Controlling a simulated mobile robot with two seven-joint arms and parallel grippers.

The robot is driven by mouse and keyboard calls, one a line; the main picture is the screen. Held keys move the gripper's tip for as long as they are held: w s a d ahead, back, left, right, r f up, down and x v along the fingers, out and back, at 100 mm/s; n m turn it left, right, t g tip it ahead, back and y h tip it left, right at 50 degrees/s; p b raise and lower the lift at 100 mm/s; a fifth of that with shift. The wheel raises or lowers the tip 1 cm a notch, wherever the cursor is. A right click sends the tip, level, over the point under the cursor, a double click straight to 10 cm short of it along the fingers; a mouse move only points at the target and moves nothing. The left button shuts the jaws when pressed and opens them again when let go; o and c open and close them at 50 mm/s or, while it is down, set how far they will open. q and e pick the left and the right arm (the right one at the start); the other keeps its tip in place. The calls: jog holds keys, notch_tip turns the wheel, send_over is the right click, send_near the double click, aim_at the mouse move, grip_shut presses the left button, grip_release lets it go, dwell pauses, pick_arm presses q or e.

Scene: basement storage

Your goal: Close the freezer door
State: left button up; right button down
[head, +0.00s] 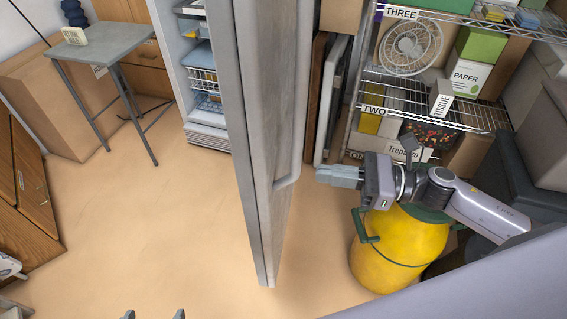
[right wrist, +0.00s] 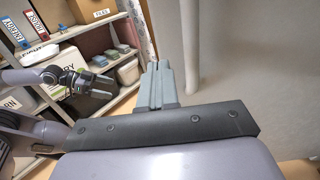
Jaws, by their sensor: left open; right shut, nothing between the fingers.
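The freezer (head: 208,135) stands at the back in the head view, with its wire baskets showing. Its door (head: 254,120) is wide open, seen nearly edge-on and reaching toward me. A long vertical handle (head: 290,180) is on its right face. My right gripper (head: 320,174) is shut and empty, right of the door, its fingertips pointing left toward the handle with a small gap in the picture. Its closed fingers also show in the right wrist view (right wrist: 159,82). My left gripper (head: 153,314) is open and empty at the bottom edge, left of the door, only its fingertips visible.
A yellow drum (head: 400,250) stands below my right arm. A wire shelf (head: 450,115) with boxes and a fan is behind it. Framed panels (head: 330,100) lean behind the door. A small grey table (head: 105,42) stands at the back left. The floor left of the door is clear.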

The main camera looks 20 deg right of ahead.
aim_at(267, 166)
jog(key=p+x, duration=0.2)
jog(key=x, duration=0.6)
jog(key=shift+w+a, duration=0.2)
jog(key=shift+a, duration=0.1)
